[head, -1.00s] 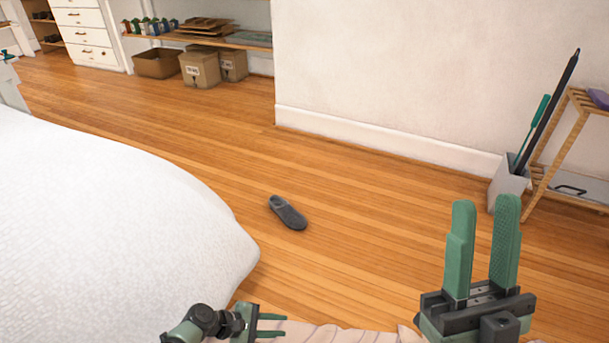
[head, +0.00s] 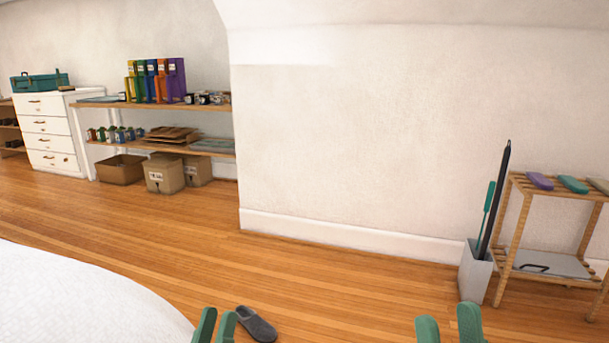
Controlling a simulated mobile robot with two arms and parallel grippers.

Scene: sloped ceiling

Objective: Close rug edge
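The rug is not in view now. My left gripper (head: 214,326) shows at the bottom edge as two green fingertips, apart from each other with nothing seen between them. It is just left of a grey slipper (head: 258,324) on the floor. My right gripper (head: 449,325) shows at the bottom right as two green fingertips, also apart with a gap between them. The bodies of both grippers are cut off below the frame.
A white bed (head: 80,300) fills the lower left. A wooden rack (head: 540,268) and a grey umbrella stand (head: 475,272) stand at the right wall. Shelves (head: 150,107), cardboard boxes (head: 163,176) and a white drawer unit (head: 50,130) are at the back left. The wooden floor between is clear.

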